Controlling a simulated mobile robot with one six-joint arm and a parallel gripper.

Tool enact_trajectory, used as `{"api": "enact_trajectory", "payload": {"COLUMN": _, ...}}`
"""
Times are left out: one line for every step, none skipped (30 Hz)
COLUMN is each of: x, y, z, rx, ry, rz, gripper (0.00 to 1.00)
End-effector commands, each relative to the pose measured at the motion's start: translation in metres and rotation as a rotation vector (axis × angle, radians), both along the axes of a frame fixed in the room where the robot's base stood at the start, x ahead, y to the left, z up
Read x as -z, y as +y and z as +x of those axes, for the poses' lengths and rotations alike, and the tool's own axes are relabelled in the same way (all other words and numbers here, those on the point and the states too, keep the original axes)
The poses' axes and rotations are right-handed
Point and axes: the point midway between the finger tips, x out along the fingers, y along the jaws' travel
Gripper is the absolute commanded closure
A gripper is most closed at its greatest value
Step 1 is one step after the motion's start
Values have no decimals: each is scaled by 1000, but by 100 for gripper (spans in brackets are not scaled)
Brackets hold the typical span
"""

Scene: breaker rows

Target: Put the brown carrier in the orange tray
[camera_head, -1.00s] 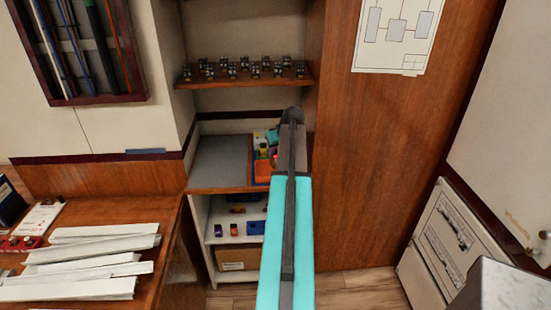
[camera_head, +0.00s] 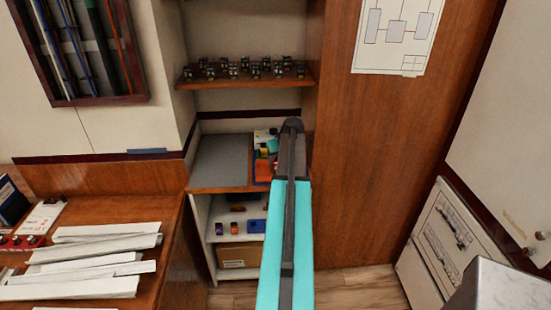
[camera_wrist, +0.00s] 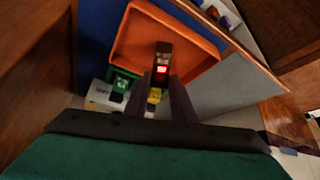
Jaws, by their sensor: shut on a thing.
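The brown carrier (camera_wrist: 163,48) is a small dark brown block with a bright red patch. In the wrist view it sits between the fingertips of my gripper (camera_wrist: 162,78), which is shut on it. The orange tray (camera_wrist: 122,42) lies around and behind the carrier in that view. The carrier appears over the tray's inside; I cannot tell whether it touches the floor of the tray. In the head view the orange tray (camera_head: 263,171) shows on the right part of the cabinet counter, partly hidden by my arm.
Green (camera_wrist: 122,83), white (camera_wrist: 103,95) and yellow things sit beside the tray's near side. A bare grey counter surface (camera_head: 220,160) lies left of it in the head view. A shelf with several small dark parts (camera_head: 250,74) is above. A wooden panel (camera_head: 365,170) stands to the right.

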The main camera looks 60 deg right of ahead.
Motion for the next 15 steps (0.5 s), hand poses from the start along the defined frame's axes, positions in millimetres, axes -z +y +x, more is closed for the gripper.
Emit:
{"api": "enact_trajectory", "payload": {"x": 2, "y": 0, "z": 0, "rx": 0, "ry": 0, "rz": 0, "gripper": 100}}
{"api": "enact_trajectory", "payload": {"x": 3, "y": 0, "z": 0, "rx": 0, "ry": 0, "rz": 0, "gripper": 100}}
{"api": "enact_trajectory", "payload": {"x": 2, "y": 0, "z": 0, "rx": 0, "ry": 0, "rz": 0, "gripper": 74}}
{"api": "enact_trajectory", "payload": {"x": 2, "y": 0, "z": 0, "rx": 0, "ry": 0, "rz": 0, "gripper": 69}}
{"api": "enact_trajectory", "payload": {"x": 2, "y": 0, "z": 0, "rx": 0, "ry": 0, "rz": 0, "gripper": 64}}
{"api": "enact_trajectory", "payload": {"x": 2, "y": 0, "z": 0, "rx": 0, "ry": 0, "rz": 0, "gripper": 58}}
{"api": "enact_trajectory", "payload": {"x": 2, "y": 0, "z": 0, "rx": 0, "ry": 0, "rz": 0, "gripper": 58}}
{"api": "enact_trajectory", "payload": {"x": 2, "y": 0, "z": 0, "rx": 0, "ry": 0, "rz": 0, "gripper": 58}}
{"api": "enact_trajectory", "payload": {"x": 2, "y": 0, "z": 0, "rx": 0, "ry": 0, "rz": 0, "gripper": 58}}
{"api": "enact_trajectory", "payload": {"x": 2, "y": 0, "z": 0, "rx": 0, "ry": 0, "rz": 0, "gripper": 58}}
{"api": "enact_trajectory", "payload": {"x": 2, "y": 0, "z": 0, "rx": 0, "ry": 0, "rz": 0, "gripper": 58}}
{"api": "enact_trajectory", "payload": {"x": 2, "y": 0, "z": 0, "rx": 0, "ry": 0, "rz": 0, "gripper": 58}}
{"api": "enact_trajectory", "payload": {"x": 2, "y": 0, "z": 0, "rx": 0, "ry": 0, "rz": 0, "gripper": 58}}
{"api": "enact_trajectory", "payload": {"x": 2, "y": 0, "z": 0, "rx": 0, "ry": 0, "rz": 0, "gripper": 58}}
{"api": "enact_trajectory", "payload": {"x": 2, "y": 0, "z": 0, "rx": 0, "ry": 0, "rz": 0, "gripper": 58}}
